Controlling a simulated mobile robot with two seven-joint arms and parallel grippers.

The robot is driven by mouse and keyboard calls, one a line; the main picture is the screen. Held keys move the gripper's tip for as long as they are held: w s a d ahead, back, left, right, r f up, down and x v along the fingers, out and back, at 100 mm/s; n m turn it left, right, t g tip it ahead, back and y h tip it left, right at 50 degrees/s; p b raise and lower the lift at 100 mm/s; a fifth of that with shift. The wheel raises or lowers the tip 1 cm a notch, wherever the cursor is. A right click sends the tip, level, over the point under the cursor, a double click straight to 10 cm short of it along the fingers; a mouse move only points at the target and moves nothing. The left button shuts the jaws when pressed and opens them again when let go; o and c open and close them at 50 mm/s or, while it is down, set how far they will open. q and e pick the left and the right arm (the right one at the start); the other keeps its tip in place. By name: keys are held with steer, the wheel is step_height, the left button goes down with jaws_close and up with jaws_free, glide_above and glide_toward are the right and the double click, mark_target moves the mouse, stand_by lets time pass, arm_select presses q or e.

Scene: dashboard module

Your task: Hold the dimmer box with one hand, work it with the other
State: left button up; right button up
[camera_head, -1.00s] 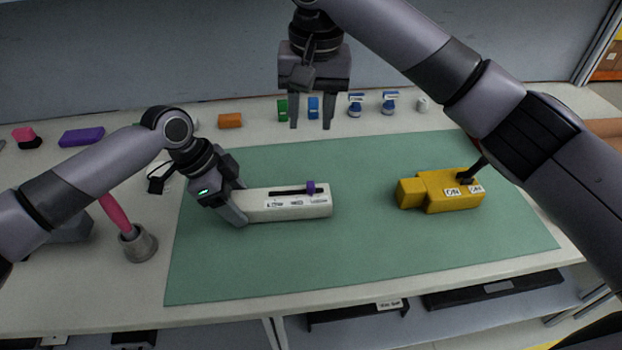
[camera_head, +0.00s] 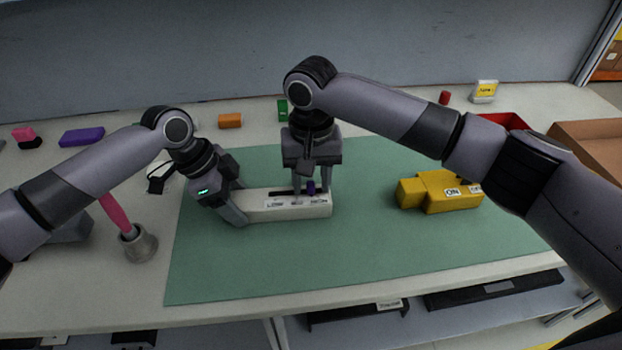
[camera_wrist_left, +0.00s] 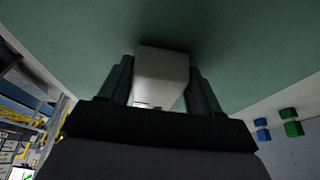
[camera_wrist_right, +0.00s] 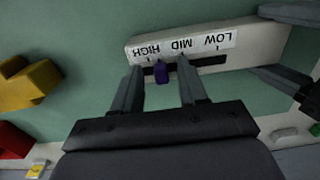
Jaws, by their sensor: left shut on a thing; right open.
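The dimmer box (camera_head: 260,208) is a long white block on the green mat, with a dark slot and LOW, MID and HIGH labels. Its purple slider knob (camera_head: 311,188) is toward the right end; in the right wrist view the knob (camera_wrist_right: 161,74) is between the HIGH and MID labels, nearer HIGH. My left gripper (camera_head: 241,204) is shut on the box's left end; the left wrist view shows the box end (camera_wrist_left: 161,72) between its fingers. My right gripper (camera_head: 312,190) points down over the slot, open, its fingers on either side of the knob. Whether they touch it, I cannot tell.
A yellow box (camera_head: 435,195) with an ON label sits on the mat (camera_head: 370,260) to the right. A pink-handled tool stands in a grey cup (camera_head: 138,246) at left. Small coloured blocks line the back; a red tray (camera_head: 500,122) is at back right. The front mat is clear.

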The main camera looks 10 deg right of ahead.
mark_target(273, 197)
steer(key=shift+f, duration=0.2)
steer(key=shift+c, duration=0.3)
jaws_close()
arm_select(q)
steer(key=shift+s+d, duration=0.1)
arm_select(e)
steer(key=shift+w+a+r, duration=0.1)
steer(key=shift+a, duration=3.6)
steer(key=shift+c, duration=0.7)
jaws_free()
steer(key=shift+o, duration=1)
steer(key=shift+d, duration=0.1)
